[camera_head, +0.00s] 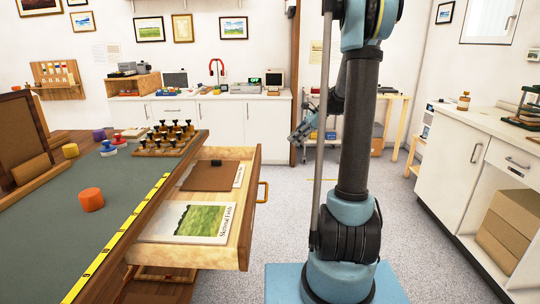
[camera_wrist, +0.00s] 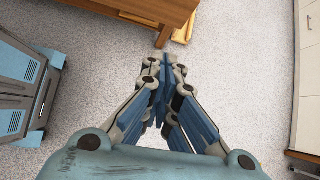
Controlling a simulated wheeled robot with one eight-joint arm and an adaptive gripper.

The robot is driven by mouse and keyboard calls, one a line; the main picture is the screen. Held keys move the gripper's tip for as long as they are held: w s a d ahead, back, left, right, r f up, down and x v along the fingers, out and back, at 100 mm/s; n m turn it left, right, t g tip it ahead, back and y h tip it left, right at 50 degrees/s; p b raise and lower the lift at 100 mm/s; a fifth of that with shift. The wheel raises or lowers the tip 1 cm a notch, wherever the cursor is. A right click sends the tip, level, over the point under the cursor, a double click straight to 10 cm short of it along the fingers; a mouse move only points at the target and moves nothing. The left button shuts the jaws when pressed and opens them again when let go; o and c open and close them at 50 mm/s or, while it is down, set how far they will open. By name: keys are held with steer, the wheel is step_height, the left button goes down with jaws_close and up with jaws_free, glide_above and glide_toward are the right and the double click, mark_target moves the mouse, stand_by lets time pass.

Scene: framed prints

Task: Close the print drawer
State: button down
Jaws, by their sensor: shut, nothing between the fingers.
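The print drawer (camera_head: 245,222) is pulled out from under the worktable's right side in the head view. Inside lie a landscape print (camera_head: 190,221) and a brown board (camera_head: 212,176). My gripper (camera_head: 297,138) hangs in the air beyond the drawer and to its right, partly behind my arm. In the wrist view its fingers (camera_wrist: 165,62) are together and empty, above the grey floor. It looks apart from the drawer and handle.
A white counter (camera_head: 215,115) stands at the back, white cabinets (camera_head: 455,150) at right. Speckled floor (camera_head: 280,220) is open between drawer and arm.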

steer(key=w+a+f+m, duration=0.1)
steer(key=w+a+f, duration=0.1)
steer(key=a+f, duration=0.5)
steer(key=a, duration=0.4)
steer(key=shift+w+f+y, duration=0.3)
steer(key=shift+w+f, duration=0.05)
steer(key=shift+f, duration=0.05)
stand_by(0.3)
